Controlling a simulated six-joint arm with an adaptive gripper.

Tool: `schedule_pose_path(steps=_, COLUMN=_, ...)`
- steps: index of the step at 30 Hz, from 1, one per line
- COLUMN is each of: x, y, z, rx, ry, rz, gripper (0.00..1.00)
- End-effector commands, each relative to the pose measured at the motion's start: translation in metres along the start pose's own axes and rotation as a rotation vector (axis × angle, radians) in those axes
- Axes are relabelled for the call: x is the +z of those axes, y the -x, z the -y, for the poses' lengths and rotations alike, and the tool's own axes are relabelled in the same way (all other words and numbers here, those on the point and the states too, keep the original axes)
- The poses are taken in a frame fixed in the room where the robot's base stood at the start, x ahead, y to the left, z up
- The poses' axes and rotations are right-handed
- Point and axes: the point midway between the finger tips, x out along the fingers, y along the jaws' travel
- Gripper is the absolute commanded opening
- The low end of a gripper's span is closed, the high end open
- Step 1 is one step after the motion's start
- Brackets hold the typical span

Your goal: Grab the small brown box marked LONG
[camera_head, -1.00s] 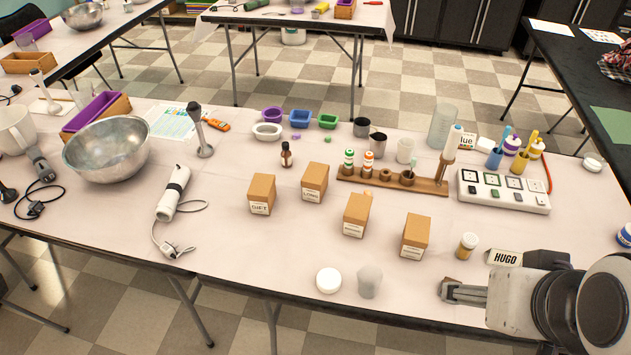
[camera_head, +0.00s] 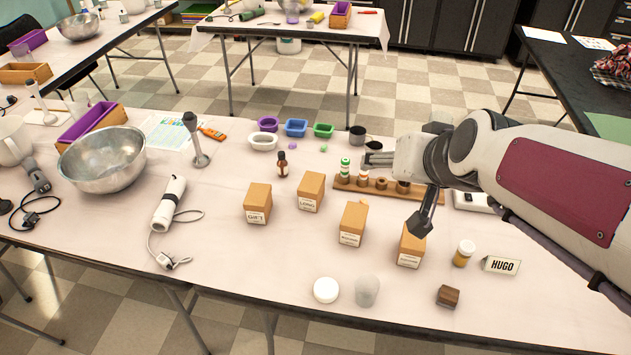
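The small brown box marked LONG (camera_head: 311,187) stands upright on the pale tabletop, second from the left among several similar brown boxes, with its white label facing the front. My gripper (camera_head: 398,188) is in the air to the right of it, over the wooden rack and the rightmost box. Its fingers are spread apart with nothing visible between them. It is clear of the LONG box, which is in full view.
A box marked GIFT (camera_head: 257,199) stands to the left, and two more brown boxes (camera_head: 353,218) (camera_head: 411,243) to the right. A dark bottle (camera_head: 282,165) stands just behind. The wooden rack (camera_head: 346,184) holds small bottles behind right.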

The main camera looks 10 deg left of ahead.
Motion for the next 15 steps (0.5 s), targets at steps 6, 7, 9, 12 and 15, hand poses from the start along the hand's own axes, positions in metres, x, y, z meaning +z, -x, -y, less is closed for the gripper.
schedule_pose_path(steps=6, x=-0.025, y=-0.045, z=0.021, rx=-0.023, ry=-0.010, rz=-0.049, gripper=0.62)
schedule_pose_path(steps=7, x=-0.029, y=-0.051, z=0.024, rx=-0.025, ry=-0.011, rz=-0.056, gripper=0.62)
schedule_pose_path(steps=9, x=-0.035, y=-0.066, z=0.030, rx=-0.028, ry=-0.015, rz=-0.072, gripper=0.62)
schedule_pose_path(steps=12, x=-0.043, y=-0.086, z=0.039, rx=-0.031, ry=-0.022, rz=-0.095, gripper=0.62)
schedule_pose_path(steps=15, x=-0.050, y=-0.107, z=0.048, rx=-0.030, ry=-0.027, rz=-0.118, gripper=0.62)
